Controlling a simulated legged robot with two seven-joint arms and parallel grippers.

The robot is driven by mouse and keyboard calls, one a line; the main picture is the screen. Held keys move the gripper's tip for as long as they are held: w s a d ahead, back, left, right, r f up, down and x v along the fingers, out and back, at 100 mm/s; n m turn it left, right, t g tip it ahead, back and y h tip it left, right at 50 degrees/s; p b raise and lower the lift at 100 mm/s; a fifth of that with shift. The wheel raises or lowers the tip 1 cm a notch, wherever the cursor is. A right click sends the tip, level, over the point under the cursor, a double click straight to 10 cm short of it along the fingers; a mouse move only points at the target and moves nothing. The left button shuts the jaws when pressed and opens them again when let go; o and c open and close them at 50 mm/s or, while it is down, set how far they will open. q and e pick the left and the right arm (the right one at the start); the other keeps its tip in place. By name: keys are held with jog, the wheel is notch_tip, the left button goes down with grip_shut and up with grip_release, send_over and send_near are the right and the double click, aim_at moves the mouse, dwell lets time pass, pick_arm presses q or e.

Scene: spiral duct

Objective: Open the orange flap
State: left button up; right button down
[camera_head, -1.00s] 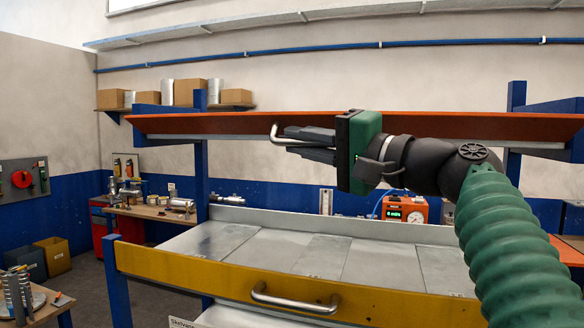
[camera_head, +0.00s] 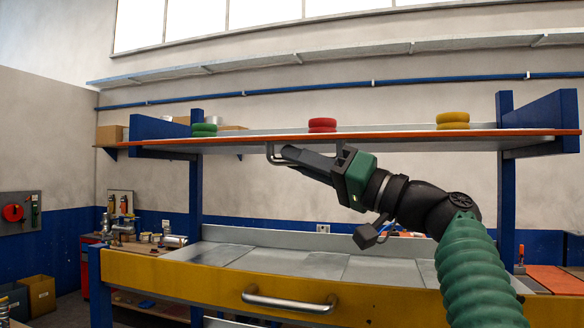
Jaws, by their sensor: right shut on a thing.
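The orange flap (camera_head: 400,134) shows as a long thin orange strip, almost edge-on, between blue uprights. A grey bent handle (camera_head: 271,153) hangs below the strip, left of its middle. My right gripper (camera_head: 289,154) reaches up and left from the right side. Its dark fingers are shut on the handle; the exact contact is partly hidden. My left gripper is not in view.
Green rings (camera_head: 204,130), red rings (camera_head: 322,125) and yellow rings (camera_head: 453,120) sit at shelf height behind the orange strip. Below is a metal worktop (camera_head: 300,262) with a yellow front (camera_head: 170,280) and a silver bar handle (camera_head: 290,302).

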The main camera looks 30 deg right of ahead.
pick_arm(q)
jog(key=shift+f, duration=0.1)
pick_arm(e)
jog(key=shift+f, duration=0.1)
dwell(0.3)
